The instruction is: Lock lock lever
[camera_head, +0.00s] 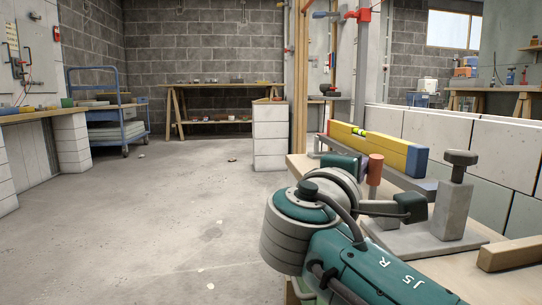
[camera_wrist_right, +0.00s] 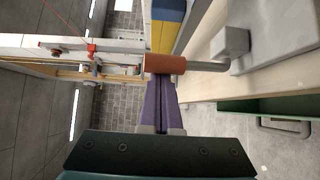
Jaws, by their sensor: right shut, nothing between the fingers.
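The lock lever has an orange cylindrical grip (camera_head: 375,169). In the right wrist view the grip (camera_wrist_right: 165,64) sits on a grey rod (camera_wrist_right: 208,66) leading to a grey block (camera_wrist_right: 236,45). In the head view the grip stands roughly upright beside the grey metal plate (camera_head: 425,238) on the bench. My right gripper's purple fingers (camera_wrist_right: 163,90) are shut and empty, their tips right at the side of the grip; I cannot tell whether they touch. My left gripper is not in view.
A grey post with a knob (camera_head: 457,190) stands on the plate. A yellow and blue spirit level (camera_head: 390,151) lies behind the lever. A wooden bar (camera_head: 510,254) is at the bench's right front. A block wall (camera_head: 450,135) stands behind. Open floor (camera_head: 190,200) lies left.

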